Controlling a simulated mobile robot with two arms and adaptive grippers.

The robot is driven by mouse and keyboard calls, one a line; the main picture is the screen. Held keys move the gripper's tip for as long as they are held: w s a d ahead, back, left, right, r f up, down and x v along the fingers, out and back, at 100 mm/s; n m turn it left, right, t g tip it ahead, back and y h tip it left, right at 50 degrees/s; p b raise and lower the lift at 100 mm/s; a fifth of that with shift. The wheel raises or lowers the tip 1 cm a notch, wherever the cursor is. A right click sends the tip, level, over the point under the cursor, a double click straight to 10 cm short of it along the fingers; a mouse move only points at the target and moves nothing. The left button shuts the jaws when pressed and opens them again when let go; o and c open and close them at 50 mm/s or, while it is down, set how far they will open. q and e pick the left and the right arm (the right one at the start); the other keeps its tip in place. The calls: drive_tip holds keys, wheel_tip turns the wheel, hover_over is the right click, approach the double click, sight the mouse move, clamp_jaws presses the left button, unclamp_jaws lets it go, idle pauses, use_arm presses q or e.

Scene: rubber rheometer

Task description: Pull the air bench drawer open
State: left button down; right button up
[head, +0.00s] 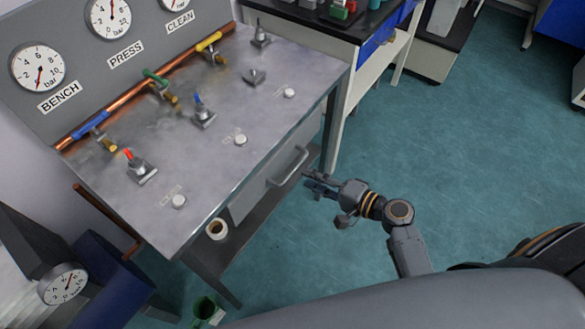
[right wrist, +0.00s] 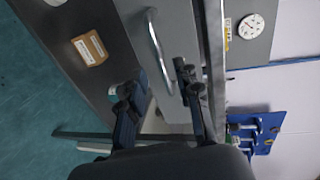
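The air bench (head: 215,120) is a grey metal table, and its drawer front (head: 262,190) shows on the side facing me. The drawer looks flush with the bench. A pale bar handle (head: 290,167) is on the drawer; it also shows in the right wrist view (right wrist: 157,42). My right gripper (head: 312,183) is just outside the drawer front, near the handle. In the right wrist view its two fingers (right wrist: 153,80) are spread, with the handle's lower end between them in the picture. I cannot tell whether they touch it. My left gripper is not in view.
Valves with coloured levers (head: 203,113) and several white knobs stand on the bench top. Gauges labelled BENCH (head: 38,68), PRESS and CLEAN are on the back panel. A lower shelf (head: 250,232) holds a tape roll (head: 217,229). The teal floor (head: 470,150) to the right is clear.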

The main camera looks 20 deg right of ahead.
sight(293, 170)
drive_tip(key=x, duration=0.6)
drive_tip(key=shift+w+a+p, duration=0.25)
drive_tip(key=shift+w+p, duration=0.05)
drive_tip(key=shift+f, duration=0.1)
clamp_jaws()
